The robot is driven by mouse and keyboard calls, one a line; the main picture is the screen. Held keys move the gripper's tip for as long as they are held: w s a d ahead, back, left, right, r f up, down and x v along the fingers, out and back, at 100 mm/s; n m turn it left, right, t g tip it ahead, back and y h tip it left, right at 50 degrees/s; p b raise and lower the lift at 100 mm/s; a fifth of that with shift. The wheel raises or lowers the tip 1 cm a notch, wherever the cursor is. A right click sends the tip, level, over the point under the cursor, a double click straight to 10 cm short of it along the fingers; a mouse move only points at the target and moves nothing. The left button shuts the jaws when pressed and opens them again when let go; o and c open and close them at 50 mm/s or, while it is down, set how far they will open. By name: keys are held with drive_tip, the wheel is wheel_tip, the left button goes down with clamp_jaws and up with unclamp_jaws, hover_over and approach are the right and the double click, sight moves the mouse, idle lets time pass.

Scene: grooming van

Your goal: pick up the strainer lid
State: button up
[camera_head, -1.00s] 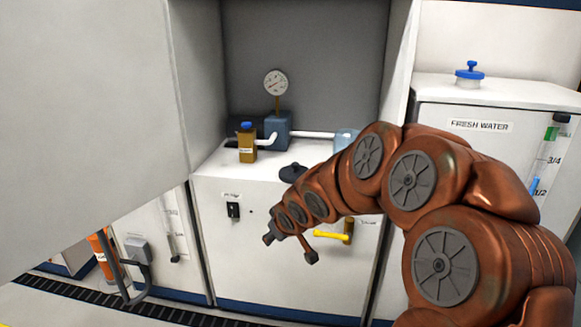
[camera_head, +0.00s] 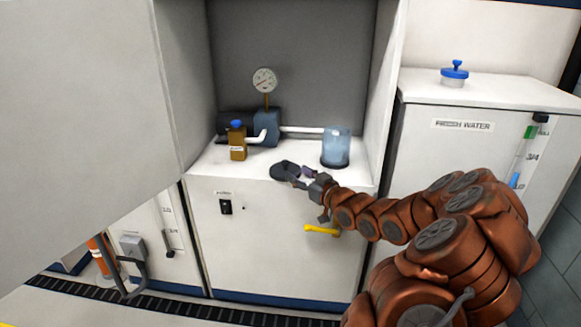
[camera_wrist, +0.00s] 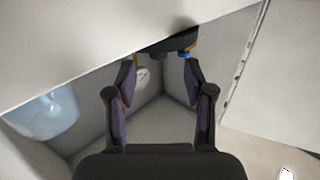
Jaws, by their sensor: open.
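Nothing is between the fingers there.
A brown bottle (camera_head: 237,145) with a blue cap, a blue pump block (camera_head: 267,128) and a gauge (camera_head: 264,80) stand behind the lid. A yellow handle (camera_head: 321,229) is on the cabinet front. A large grey panel (camera_head: 80,110) fills the left. The fresh water tank (camera_head: 480,150) stands right.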

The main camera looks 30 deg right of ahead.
sight(287, 163)
drive_tip(key=shift+s+d, duration=0.15)
drive_tip(key=shift+d, duration=0.05)
drive_tip(key=shift+w+a, duration=0.1)
drive_tip(key=shift+w, duration=1.2)
drive_tip(key=shift+w+a+r+b, duration=0.1)
drive_tip(key=shift+w+r+b, duration=0.15)
drive_tip(key=shift+w, duration=0.45)
drive_tip(key=shift+w+a+r+b, duration=0.15)
drive_tip(key=shift+w+r, duration=0.1)
drive_tip(key=shift+w, duration=1.65)
clamp_jaws()
